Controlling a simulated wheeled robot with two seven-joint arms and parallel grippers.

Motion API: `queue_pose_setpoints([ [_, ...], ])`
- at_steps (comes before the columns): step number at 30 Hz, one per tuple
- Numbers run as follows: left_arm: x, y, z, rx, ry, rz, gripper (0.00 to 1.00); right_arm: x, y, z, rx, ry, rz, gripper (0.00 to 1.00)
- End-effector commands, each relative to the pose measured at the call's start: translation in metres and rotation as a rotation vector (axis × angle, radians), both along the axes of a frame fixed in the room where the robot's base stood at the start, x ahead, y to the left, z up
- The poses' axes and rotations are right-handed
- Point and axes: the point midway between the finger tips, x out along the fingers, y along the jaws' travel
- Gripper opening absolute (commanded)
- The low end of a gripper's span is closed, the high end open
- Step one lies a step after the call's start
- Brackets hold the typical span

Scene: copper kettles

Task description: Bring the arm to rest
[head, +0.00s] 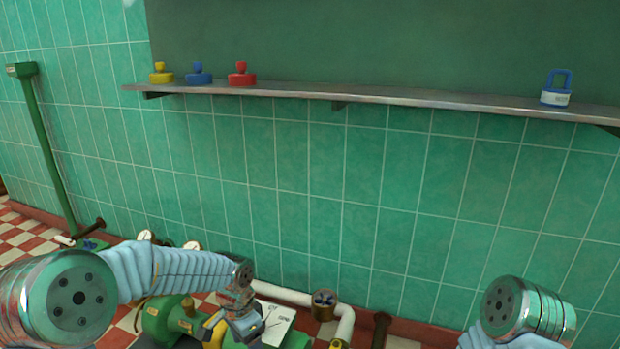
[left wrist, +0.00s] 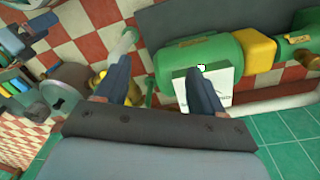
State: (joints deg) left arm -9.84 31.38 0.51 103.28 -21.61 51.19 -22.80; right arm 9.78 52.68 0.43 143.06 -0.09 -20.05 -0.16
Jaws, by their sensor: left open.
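My left arm (head: 175,272) comes in from the left in the head view and bends down at the wrist. My left gripper (left wrist: 160,75) shows in the left wrist view with its two dark fingers apart and nothing between them. It points down towards the floor, near a green pump-like machine (left wrist: 205,62) and a white sheet (left wrist: 222,88). One finger overlaps the sheet in the picture; I cannot tell whether they touch. Of my right arm, only a shiny joint (head: 525,310) shows at the bottom right of the head view; its gripper is out of view.
A shelf (head: 400,97) on the green tiled wall holds yellow (head: 161,74), blue (head: 199,74) and red (head: 241,75) knobbed objects and a blue padlock-shaped object (head: 556,88). A white pipe (head: 285,294) runs low along the wall. The space before the wall's middle is clear.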

Motion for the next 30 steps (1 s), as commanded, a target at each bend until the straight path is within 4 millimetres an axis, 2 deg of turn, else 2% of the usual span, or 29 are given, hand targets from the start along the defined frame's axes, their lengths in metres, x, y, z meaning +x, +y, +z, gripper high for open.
queue_pose_setpoints([
  [5,-0.014,-0.009,-0.028,-0.061,0.021,0.073,0.69,-0.001,0.001,0.013,0.001,0.001,0.003,0.9],
  [11,-0.045,-0.021,-0.073,-0.159,0.056,0.229,0.69,-0.001,0.002,0.03,0.002,0.001,0.005,0.9],
  [14,-0.071,-0.027,-0.097,-0.213,0.081,0.353,0.69,-0.002,0.003,0.042,0.003,0.001,0.007,0.9],
  [18,-0.12,-0.032,-0.126,-0.276,0.117,0.585,0.69,-0.003,0.005,0.061,0.005,0.002,0.01,0.9],
  [21,-0.16,-0.031,-0.139,-0.297,0.136,0.772,0.69,-0.004,0.007,0.074,0.006,0.003,0.013,0.9],
  [24,-0.186,-0.027,-0.144,-0.299,0.138,0.904,0.69,-0.004,0.007,0.08,0.007,0.002,0.014,0.9],
  [27,-0.198,-0.025,-0.147,-0.297,0.133,0.969,0.69,-0.004,0.008,0.082,0.007,0.003,0.015,0.9],
  [30,-0.199,-0.024,-0.147,-0.296,0.131,0.975,0.69,-0.004,0.008,0.082,0.007,0.003,0.015,0.9],
])
